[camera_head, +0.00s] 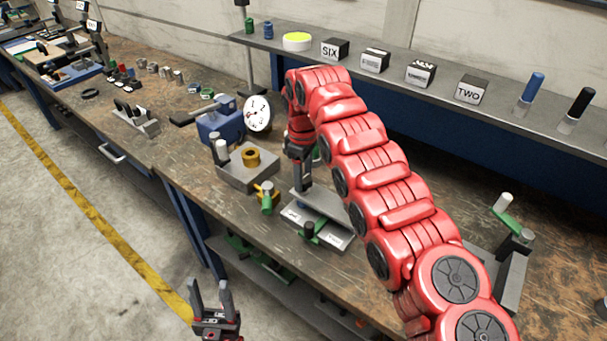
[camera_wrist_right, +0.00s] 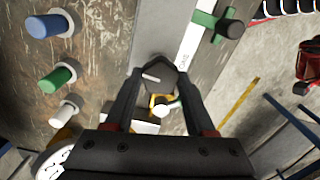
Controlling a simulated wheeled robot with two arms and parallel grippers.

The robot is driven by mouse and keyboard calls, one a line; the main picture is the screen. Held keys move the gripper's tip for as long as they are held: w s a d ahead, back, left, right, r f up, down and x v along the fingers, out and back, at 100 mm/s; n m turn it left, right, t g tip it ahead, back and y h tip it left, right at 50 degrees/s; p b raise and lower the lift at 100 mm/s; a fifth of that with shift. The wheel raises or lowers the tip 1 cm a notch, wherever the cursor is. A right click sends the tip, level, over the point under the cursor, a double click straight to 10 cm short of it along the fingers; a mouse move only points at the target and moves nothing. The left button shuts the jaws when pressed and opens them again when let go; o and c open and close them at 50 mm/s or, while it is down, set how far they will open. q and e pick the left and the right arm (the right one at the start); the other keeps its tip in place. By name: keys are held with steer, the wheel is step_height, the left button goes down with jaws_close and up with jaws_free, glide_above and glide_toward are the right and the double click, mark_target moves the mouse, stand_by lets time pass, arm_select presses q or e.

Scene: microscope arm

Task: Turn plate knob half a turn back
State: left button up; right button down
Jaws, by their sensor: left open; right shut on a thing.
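In the right wrist view, a dark faceted knob (camera_wrist_right: 158,76) with a pale mark on top sits between my right fingertips (camera_wrist_right: 160,80). I take it for the plate knob. In the head view, my right gripper (camera_head: 304,180) points down at the grey plate fixture (camera_head: 325,207), and the knob is hidden there. The fixture's long grey plate also shows in the right wrist view (camera_wrist_right: 160,35). My right gripper is shut on the knob. My left gripper (camera_head: 213,300) is open and empty, low in front of the bench and away from the fixture.
A green handle with a black knob (camera_head: 309,231) is on the fixture's near side. A grey block with a brass ring (camera_head: 250,157) and a white dial (camera_head: 257,114) stand to the left. A shelf (camera_head: 440,85) with labelled blocks runs behind. My red right arm covers the bench's middle.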

steer(key=shift+s+f+n, duration=0.2)
steer(key=shift+f+n, duration=0.05)
steer(key=shift+n, duration=0.15)
steer(key=c, duration=0.5)
jaws_free()
steer(key=shift+a, duration=0.1)
steer(key=shift+o, duration=1.3)
steer(key=shift+w, duration=0.15)
steer(key=shift+r, duration=0.1)
steer(key=shift+r, duration=0.1)
